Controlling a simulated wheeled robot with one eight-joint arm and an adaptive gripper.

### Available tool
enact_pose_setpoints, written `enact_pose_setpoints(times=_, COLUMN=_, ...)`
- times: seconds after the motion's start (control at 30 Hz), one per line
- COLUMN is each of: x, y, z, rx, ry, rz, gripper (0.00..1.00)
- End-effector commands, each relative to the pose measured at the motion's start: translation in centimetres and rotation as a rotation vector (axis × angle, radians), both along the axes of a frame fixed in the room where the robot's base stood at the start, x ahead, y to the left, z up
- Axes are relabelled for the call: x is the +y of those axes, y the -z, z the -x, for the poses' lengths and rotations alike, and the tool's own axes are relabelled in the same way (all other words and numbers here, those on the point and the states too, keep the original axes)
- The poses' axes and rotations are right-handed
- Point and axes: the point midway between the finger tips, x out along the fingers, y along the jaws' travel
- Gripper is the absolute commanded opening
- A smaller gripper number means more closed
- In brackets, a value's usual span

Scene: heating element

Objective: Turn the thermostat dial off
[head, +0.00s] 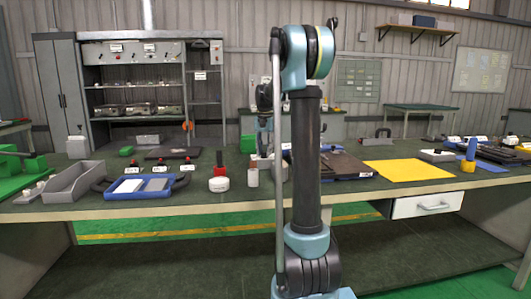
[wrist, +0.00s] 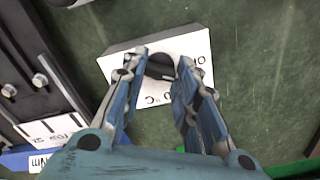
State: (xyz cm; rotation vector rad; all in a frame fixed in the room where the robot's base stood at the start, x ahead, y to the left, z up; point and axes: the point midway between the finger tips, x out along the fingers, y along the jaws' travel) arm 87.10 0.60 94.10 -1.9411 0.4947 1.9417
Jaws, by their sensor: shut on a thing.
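In the wrist view, the thermostat is a pale block (wrist: 202,80) on the dark green bench top, its white face marked with partly hidden letters and "°C". A dark round dial (wrist: 160,68) sits in its middle. My gripper (wrist: 160,62) has its two blue fingers on either side of the dial, closed on it. The fingers hide part of the dial and the lettering, so the dial's exact setting cannot be read. In the head view, my own arm stands in front of this part of the bench, and the thermostat cannot be made out there.
A dark panel with silver knobs (wrist: 40,80) lies left of the thermostat in the wrist view. In the head view, the bench holds a blue tray (head: 146,187), a grey bin (head: 75,183), a red-and-white object (head: 219,183) and a yellow sheet (head: 408,172). A white drawer (head: 427,204) sits under the bench.

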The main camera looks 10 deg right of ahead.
Motion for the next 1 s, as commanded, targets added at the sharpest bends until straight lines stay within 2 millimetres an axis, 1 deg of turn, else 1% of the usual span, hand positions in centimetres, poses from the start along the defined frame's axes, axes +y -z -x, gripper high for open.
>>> enact_pose_setpoints(times=0.2, x=0.22, y=0.02, z=0.04, rx=0.0, ry=-0.196, rz=-0.004, gripper=0.04)
enact_pose_setpoints(times=0.5, x=0.2, y=0.04, z=0.09, rx=0.001, ry=-0.401, rz=-0.003, gripper=0.04)
enact_pose_setpoints(times=0.73, x=0.17, y=0.05, z=0.11, rx=0.001, ry=-0.485, rz=-0.002, gripper=0.04)
enact_pose_setpoints(times=1.0, x=0.14, y=0.06, z=0.14, rx=0.002, ry=-0.516, rz=-0.002, gripper=0.04)
